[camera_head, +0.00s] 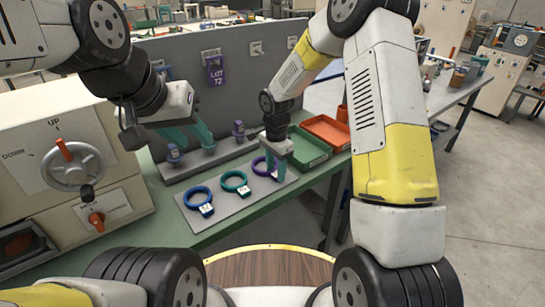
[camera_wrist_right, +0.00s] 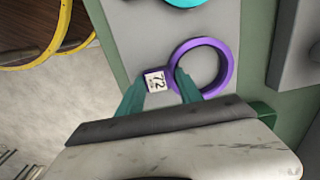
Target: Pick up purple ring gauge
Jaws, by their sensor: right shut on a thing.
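The purple ring gauge (camera_head: 258,168) lies at the right end of a grey board (camera_head: 213,216), partly hidden by my right gripper in the head view. In the right wrist view the purple ring (camera_wrist_right: 232,66) has a white tag (camera_wrist_right: 156,82) reading 72. My right gripper (camera_head: 276,172) points down there, its teal fingers (camera_wrist_right: 160,88) either side of the tag end, shut on the gauge. The gauge appears at board level; any lift cannot be told. My left gripper (camera_head: 199,144) is open, its teal fingers apart and empty above the back grey strip.
A blue ring gauge (camera_head: 196,197) and a teal ring gauge (camera_head: 235,182) lie left of the purple one. A green tray (camera_head: 309,150) and an orange tray (camera_head: 328,130) stand to the right. A grey panel (camera_head: 228,90) with a purple LOT 72 tag (camera_head: 215,71) stands behind.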

